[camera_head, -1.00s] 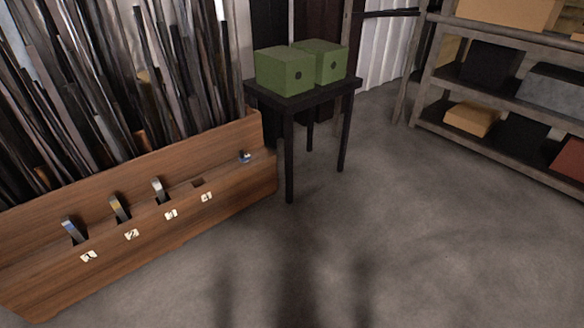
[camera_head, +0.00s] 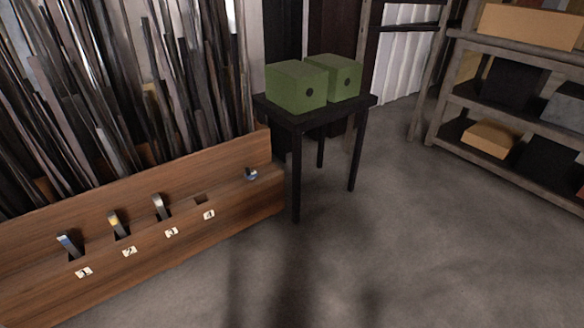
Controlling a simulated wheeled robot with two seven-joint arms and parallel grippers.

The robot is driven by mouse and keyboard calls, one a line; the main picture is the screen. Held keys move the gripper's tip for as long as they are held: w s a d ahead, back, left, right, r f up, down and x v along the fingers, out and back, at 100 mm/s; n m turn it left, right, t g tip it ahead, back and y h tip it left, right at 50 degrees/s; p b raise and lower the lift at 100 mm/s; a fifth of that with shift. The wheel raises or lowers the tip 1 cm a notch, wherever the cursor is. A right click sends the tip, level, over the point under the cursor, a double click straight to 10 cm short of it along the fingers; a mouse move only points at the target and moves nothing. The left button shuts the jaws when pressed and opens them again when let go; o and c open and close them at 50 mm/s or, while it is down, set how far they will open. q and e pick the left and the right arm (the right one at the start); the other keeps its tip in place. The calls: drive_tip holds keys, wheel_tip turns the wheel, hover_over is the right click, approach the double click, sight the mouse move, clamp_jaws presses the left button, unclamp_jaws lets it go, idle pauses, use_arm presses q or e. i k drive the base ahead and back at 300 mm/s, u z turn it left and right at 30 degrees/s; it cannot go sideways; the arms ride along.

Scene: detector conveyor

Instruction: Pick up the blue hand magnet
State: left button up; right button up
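A small blue item with a pale or metallic part (camera_head: 251,174), which looks like the blue hand magnet, sits on the right end of the wooden rack (camera_head: 180,255). It is too small to make out its shape. To its left, metal strips stand in slots of the rack: one with a blue mark (camera_head: 70,246) at label 1, one with a yellow mark (camera_head: 119,224) at label 2, and a plain grey one (camera_head: 161,207) at label 3. The slot at label 4 (camera_head: 201,198) looks empty. Neither of my grippers is in view.
A small black table (camera_head: 318,116) bearing two green boxes (camera_head: 297,86) (camera_head: 335,76) stands just right of the rack. Many upright metal strips (camera_head: 110,90) fill the space behind the rack. A shelf unit (camera_head: 520,122) stands at the right. The grey floor in front is clear.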

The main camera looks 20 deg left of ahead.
sight(249, 175)
drive_tip(key=z, duration=0.65)
drive_tip(key=i, duration=2.3)
drive_tip(key=u, duration=1.15)
drive_tip(key=i, duration=0.8)
drive_tip(key=u, duration=0.6)
